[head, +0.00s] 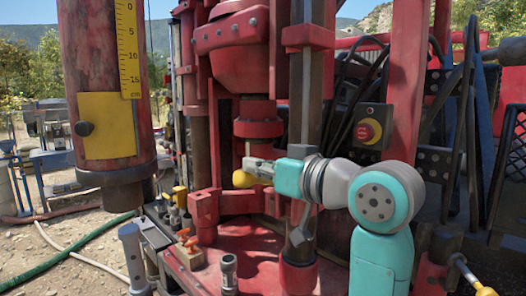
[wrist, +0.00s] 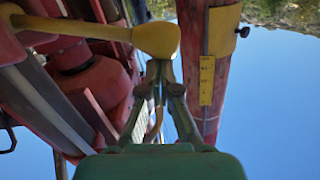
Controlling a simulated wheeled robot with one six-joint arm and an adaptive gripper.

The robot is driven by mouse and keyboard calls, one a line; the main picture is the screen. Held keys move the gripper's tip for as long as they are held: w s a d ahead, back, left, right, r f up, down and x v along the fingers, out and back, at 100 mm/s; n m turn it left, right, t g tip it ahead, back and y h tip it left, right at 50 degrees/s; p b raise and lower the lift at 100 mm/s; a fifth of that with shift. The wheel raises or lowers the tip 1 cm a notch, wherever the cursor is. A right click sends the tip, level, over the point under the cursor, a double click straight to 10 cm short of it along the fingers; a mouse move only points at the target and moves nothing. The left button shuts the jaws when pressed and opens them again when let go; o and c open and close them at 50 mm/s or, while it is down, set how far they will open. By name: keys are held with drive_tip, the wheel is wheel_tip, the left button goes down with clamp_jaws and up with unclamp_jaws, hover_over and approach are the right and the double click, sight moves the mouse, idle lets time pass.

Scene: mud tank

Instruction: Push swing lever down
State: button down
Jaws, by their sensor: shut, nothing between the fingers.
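The swing lever shows in the wrist view as a yellow bar running in from the left, ending in a rounded yellow knob (wrist: 155,39). In the head view its yellow knob (head: 242,179) sits left of centre, in front of the red machine; the rest of the lever is mostly hidden behind my gripper. My gripper (head: 250,164) points left, with its fingertips just above the knob. In the wrist view my gripper (wrist: 159,66) is shut and empty, its tips close to the knob. I cannot tell whether they touch it.
A thick red tube with a yellow scale (head: 130,50) hangs at the left. A red emergency button (head: 367,131) is on the machine to the right. A red post (head: 408,80) rises behind my arm.

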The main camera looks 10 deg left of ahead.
wheel_tip(320, 180, down, 14)
drive_tip(key=n, duration=0.8)
drive_tip(key=shift+s+a, duration=0.3)
drive_tip(key=shift+s, duration=0.1)
